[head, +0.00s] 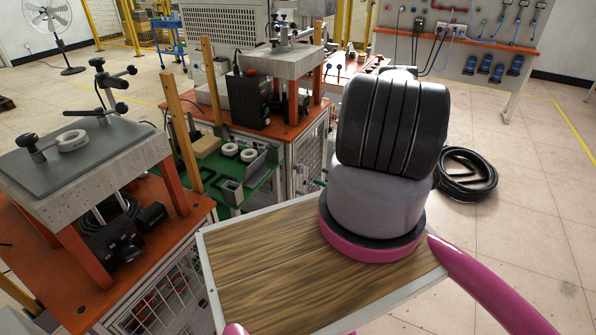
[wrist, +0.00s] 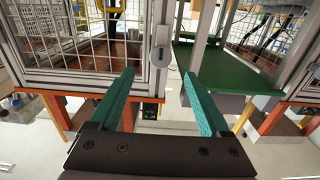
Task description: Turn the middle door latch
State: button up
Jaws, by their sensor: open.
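In the wrist view, a grey door latch (wrist: 160,57) with a rounded end sits on the light metal frame post between a mesh door (wrist: 70,35) on the left and an open bay on the right. My gripper (wrist: 160,74) is open, with its two teal fingers spread apart and nothing between them. The latch appears in line with the gap between the fingertips; whether they touch it is unclear. In the head view, small teal finger parts (head: 320,177) show beside the mesh cabinet (head: 308,150). The latch cannot be made out there, and my arm covers part of the area.
A green shelf (wrist: 210,57) is right of the post in the wrist view. In the head view, an orange-topped bench (head: 30,215) stands at left and a green shelf (head: 262,185) holds white rings and grey parts. A black hose coil (head: 468,178) lies on open floor at right.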

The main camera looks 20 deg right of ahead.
aim_at(302, 170)
jog(key=x, duration=1)
jog(key=shift+w+a, duration=0.2)
grip_shut()
